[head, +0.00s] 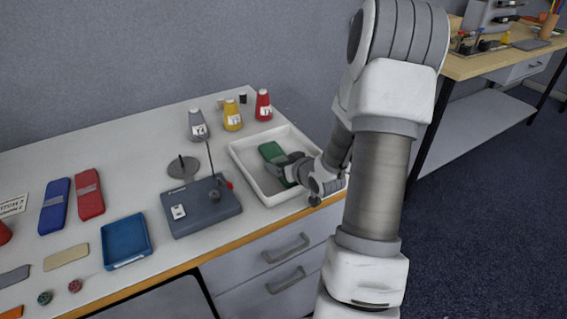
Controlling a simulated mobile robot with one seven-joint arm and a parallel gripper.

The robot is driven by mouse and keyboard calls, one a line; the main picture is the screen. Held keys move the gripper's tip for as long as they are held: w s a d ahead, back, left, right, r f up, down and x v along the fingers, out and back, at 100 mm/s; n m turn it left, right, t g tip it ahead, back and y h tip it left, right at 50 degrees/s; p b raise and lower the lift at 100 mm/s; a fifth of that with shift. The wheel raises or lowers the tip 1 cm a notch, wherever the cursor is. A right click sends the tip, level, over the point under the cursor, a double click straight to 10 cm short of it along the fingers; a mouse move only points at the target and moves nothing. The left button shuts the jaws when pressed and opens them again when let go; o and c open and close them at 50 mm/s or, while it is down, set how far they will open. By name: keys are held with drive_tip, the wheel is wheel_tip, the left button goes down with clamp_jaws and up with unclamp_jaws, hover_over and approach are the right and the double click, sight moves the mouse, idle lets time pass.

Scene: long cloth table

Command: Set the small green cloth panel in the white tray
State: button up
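The small green cloth panel (271,152) shows inside the outline of the white tray (243,163). Its lower right part is hidden behind my gripper (284,168). My gripper reaches over the tray's right side, with its fingers at the panel's lower end. I cannot tell whether the fingers are closed on the panel, or whether the panel rests on the tray floor or is just above it.
A grey sewing machine-like device (202,207) stands left of the tray. Grey (198,126), yellow (232,117) and red (263,106) cones stand behind it. A blue tray (126,241) and folded blue (54,206) and red (89,194) cloths lie farther left.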

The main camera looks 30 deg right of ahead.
drive_tip(key=shift+o, duration=0.6)
drive_tip(key=shift+r, duration=0.1)
drive_tip(key=shift+r+p, duration=0.25)
drive_tip(key=shift+p, duration=0.05)
drive_tip(key=p+v, duration=0.2)
drive_tip(key=v, duration=0.7)
drive_tip(key=shift+s+r, duration=0.15)
drive_tip(key=shift+s, duration=0.05)
drive_tip(key=shift+s+a+r+p, duration=0.1)
drive_tip(key=shift+r+p, duration=0.05)
drive_tip(key=shift+p, duration=0.65)
drive_tip(key=shift+s+r+p, duration=0.15)
drive_tip(key=shift+s+p, duration=0.2)
drive_tip(key=shift+p, duration=0.7)
drive_tip(key=s+p, duration=0.1)
drive_tip(key=p, duration=0.1)
drive_tip(key=shift+s+r+p, duration=0.15)
drive_tip(key=shift+p, duration=0.15)
drive_tip(key=shift+a, duration=0.1)
